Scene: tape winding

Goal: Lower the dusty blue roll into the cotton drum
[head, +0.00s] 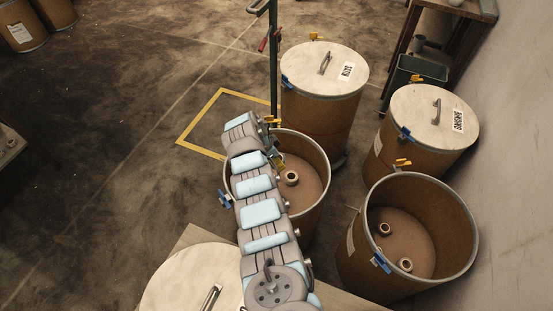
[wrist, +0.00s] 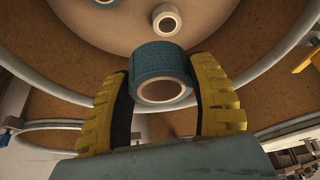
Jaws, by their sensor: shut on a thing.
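My gripper (wrist: 160,78) has its yellow fingers closed on either side of a dusty blue roll (wrist: 162,60) with a pale core. In the head view my gripper (head: 278,160) reaches over the open middle drum (head: 321,150), and the roll is hidden there. In the wrist view the roll hangs inside the round drum wall, above the brown floor. A cream roll lies on that floor (wrist: 166,20); it also shows in the head view (head: 292,178). Part of a bluish roll (wrist: 105,1) shows at the wrist view's top edge. No label on this drum is readable.
Another open drum (head: 466,258) with two rolls inside stands at the right. Two lidded drums (head: 320,100) (head: 420,150) stand behind. A green post (head: 273,65) rises just behind the middle drum. A pale round lid (head: 180,285) lies in front.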

